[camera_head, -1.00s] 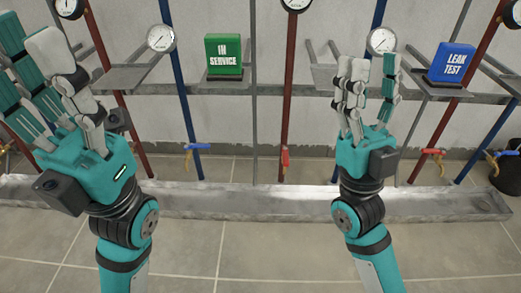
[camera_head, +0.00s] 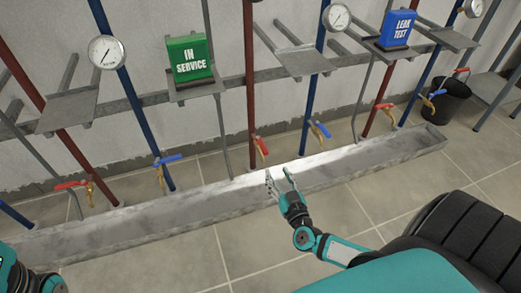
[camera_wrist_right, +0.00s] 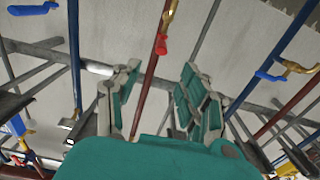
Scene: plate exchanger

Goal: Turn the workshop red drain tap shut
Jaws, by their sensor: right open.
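A red-handled tap (camera_head: 261,146) sits low on the middle red pipe (camera_head: 249,80), its handle lying roughly along the pipe. Other red taps show at the left (camera_head: 70,185) and the right (camera_head: 384,106), with handles roughly level. I cannot tell which one the task names. My right gripper (camera_head: 279,176) is open and empty, a little below and to the right of the middle tap and apart from it. The right wrist view shows this tap (camera_wrist_right: 161,45) beyond the spread fingers (camera_wrist_right: 160,80). Only part of my left arm shows at the lower left; its gripper is outside the picture.
A long metal trough (camera_head: 130,226) runs below the pipes. Blue taps (camera_head: 167,159) stand between the red ones. Shelves hold a green IN SERVICE sign (camera_head: 188,57) and a blue LEAK TEST sign (camera_head: 397,28). A black bucket (camera_head: 452,103) stands right. The floor in front is clear.

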